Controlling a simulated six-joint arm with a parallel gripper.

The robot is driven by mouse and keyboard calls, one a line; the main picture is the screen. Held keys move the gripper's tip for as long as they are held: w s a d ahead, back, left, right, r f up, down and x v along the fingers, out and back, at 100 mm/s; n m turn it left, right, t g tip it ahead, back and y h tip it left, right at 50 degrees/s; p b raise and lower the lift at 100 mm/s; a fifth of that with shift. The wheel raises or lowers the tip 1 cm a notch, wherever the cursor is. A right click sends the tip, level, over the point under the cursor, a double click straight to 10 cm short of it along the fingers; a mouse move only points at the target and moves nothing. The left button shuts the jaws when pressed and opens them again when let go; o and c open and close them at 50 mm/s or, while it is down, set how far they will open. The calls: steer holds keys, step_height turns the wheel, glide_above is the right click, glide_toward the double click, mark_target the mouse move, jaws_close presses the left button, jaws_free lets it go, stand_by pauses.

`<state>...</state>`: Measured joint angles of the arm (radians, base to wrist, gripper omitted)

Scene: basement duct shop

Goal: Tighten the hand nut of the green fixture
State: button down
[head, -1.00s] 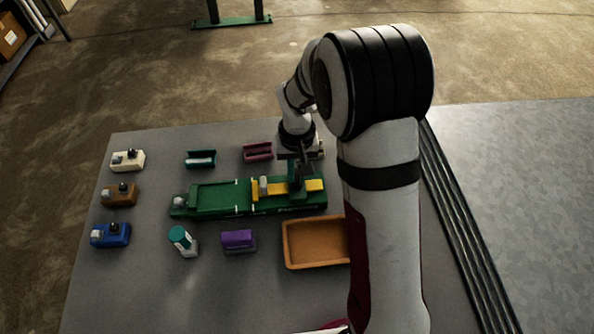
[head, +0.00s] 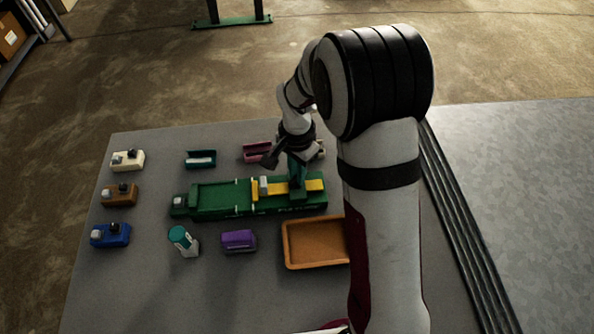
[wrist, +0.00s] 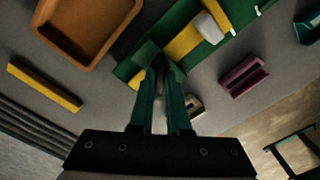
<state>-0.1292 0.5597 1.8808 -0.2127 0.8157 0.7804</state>
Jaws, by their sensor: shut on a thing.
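The green fixture (head: 215,196) lies along the middle of the table, with a yellow bar (head: 314,185) and a small pale block (head: 263,186) on it. In the wrist view the fixture (wrist: 178,20) runs toward the upper right, with its yellow bar (wrist: 183,44). My gripper (head: 298,188) points down over the fixture's right part, at the yellow bar. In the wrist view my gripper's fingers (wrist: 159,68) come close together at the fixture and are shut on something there. The hand nut itself is hidden by the fingers.
An orange tray (head: 287,258) stands in front of the fixture. A purple block (head: 238,241) and a teal-capped cylinder (head: 181,238) stand left of it. A maroon holder (head: 255,151) and a teal holder (head: 200,160) lie behind. A loose yellow bar (wrist: 45,86) lies beyond the tray.

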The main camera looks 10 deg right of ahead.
steer(key=m, duration=0.4)
steer(key=shift+m, duration=2.1)
steer(key=c, duration=0.9)
jaws_free()
step_height(320, 180, up, 16)
steer(key=shift+f, duration=0.1)
